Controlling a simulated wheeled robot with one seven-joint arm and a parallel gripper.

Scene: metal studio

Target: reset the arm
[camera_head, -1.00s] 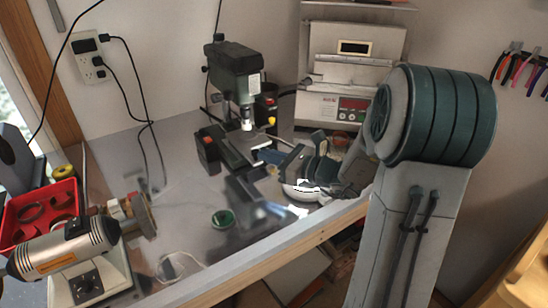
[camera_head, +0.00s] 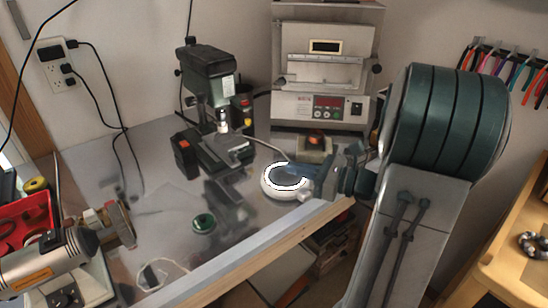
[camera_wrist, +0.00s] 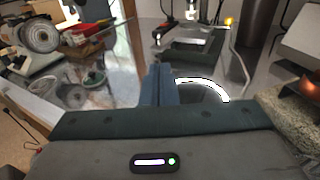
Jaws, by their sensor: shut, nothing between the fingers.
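My gripper (camera_wrist: 160,70) shows in the wrist view as two blue fingers pressed together, with no gap and nothing held. In the head view my gripper sits low over the right part of the metal bench (camera_head: 152,215). A round white-rimmed thing (camera_wrist: 212,88) lies just beyond and right of the fingers in the wrist view. In the head view the white-rimmed thing (camera_head: 270,188) is beside my gripper near the front edge. I cannot tell whether they touch. My upper arm fills the right side of the head view and hides part of the bench corner.
A green drill press (camera_head: 208,72) stands at the back of the bench. A kiln-like box (camera_head: 322,75) is behind my gripper. A grey motor tool (camera_head: 45,262) and red tray (camera_head: 25,215) are at left. A wooden shelf (camera_head: 505,265) is at right.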

